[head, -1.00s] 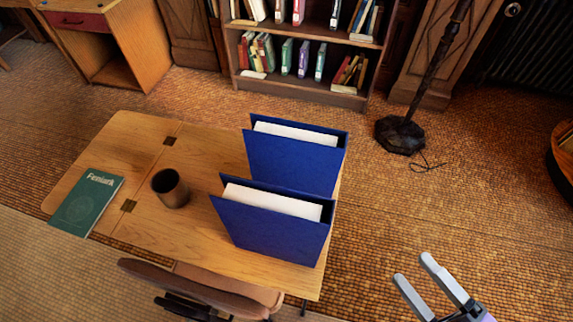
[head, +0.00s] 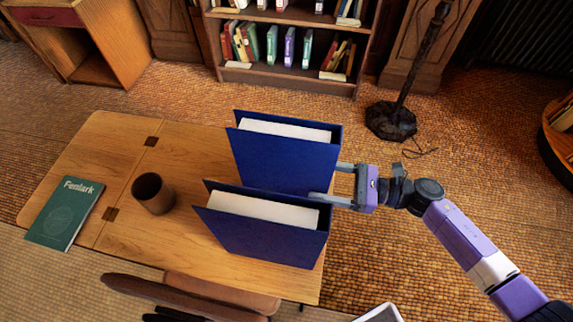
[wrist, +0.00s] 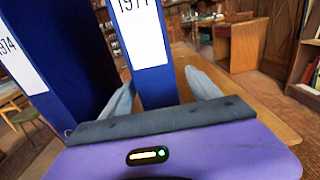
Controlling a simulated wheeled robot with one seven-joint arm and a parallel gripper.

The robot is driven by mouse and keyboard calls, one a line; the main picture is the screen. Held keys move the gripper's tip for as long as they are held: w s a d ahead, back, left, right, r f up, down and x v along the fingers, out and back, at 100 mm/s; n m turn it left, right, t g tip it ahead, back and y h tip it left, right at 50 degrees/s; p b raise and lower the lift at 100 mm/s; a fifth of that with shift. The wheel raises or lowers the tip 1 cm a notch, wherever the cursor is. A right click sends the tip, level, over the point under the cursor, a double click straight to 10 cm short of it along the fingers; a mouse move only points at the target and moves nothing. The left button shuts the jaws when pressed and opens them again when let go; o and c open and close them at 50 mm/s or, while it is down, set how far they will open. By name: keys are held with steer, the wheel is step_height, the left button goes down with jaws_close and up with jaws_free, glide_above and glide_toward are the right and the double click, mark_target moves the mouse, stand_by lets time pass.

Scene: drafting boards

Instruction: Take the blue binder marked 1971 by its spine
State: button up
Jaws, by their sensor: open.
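Two blue binders stand upright on the wooden table. The far one (head: 283,160) shows in the wrist view (wrist: 157,90) with a white spine label whose number, cut by the frame's top edge, looks like 1971. The near one (head: 262,240) is marked 1974 in the wrist view (wrist: 68,55). My gripper (head: 328,182) is open at the far binder's spine, and it also shows in the wrist view (wrist: 158,82). One finger lies in the gap between the binders, the other on the spine's far side, partly hidden in the head view. I cannot tell whether either finger touches.
A brown cup (head: 153,193) and a green Fenlark book (head: 65,213) are on the table (head: 180,240) to the left. A chair (head: 190,297) stands at its near side. A bookcase (head: 285,80) and a dark lamp stand (head: 392,120) are behind.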

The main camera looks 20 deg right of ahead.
mark_target(301, 179)
steer(key=shift+f+p+x, duration=0.15)
steer(key=shift+p+x, duration=0.4)
steer(key=shift+x, duration=0.85)
steer(key=shift+f+p+x, duration=0.1)
steer(key=shift+p+x, duration=0.4)
steer(key=shift+x, duration=0.9)
steer(key=shift+s+a+r, duration=0.1)
steer(key=shift+s, duration=0.05)
jaws_close()
